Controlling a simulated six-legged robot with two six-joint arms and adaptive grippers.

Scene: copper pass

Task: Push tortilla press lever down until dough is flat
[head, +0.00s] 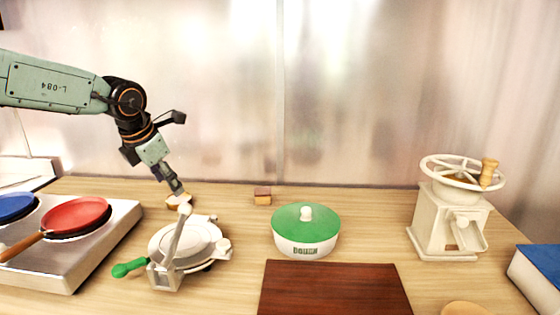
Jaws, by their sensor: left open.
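The white tortilla press (203,240) stands on the table left of centre, with its round plate showing from above. A pale lever (176,238) stands up steeply at its front, with a rounded top end. A green handle (130,268) sticks out low at the press's left. I see no dough; I cannot tell whether any is between the plates. My left gripper (178,190) is open and points down, just above and behind the lever's top end. Contact with the lever is not clear. My right gripper is not in view.
A steel stove (103,246) with a red pan (76,214) and a blue pan (14,206) is at left. A green-lidded pot (306,226), brown board (333,290), white grinder (447,225) and blue book (543,273) lie rightward. Small bread-like pieces (262,197) sit behind.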

